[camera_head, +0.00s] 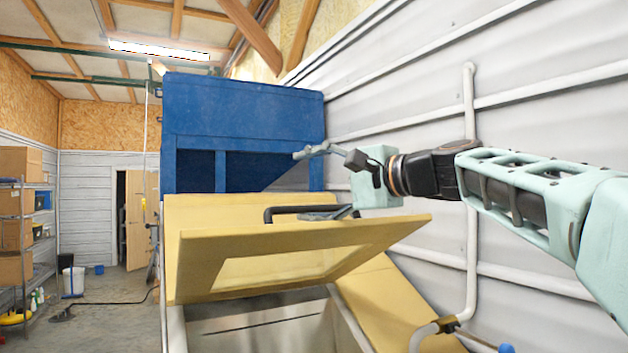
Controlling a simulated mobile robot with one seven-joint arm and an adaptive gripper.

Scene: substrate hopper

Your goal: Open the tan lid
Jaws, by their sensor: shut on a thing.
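The tan lid (290,236) is tilted up over the pale hopper (260,330), leaving a gap below it. Its front face has a paler recessed panel. A black bar handle (285,210) stands on its upper side. My gripper (306,186) reaches in from the right and is shut on this handle. One finger shows above the handle and the other lies at it; the exact contact is partly hidden. Part of the hopper's inside shows below the lid.
A blue panelled structure (245,115) rises behind the lid. A tan sloping panel (385,300) and white wall pipes (471,190) are at right. Loaded shelves (28,240) stand far left. Open floor (110,325) lies left of the hopper.

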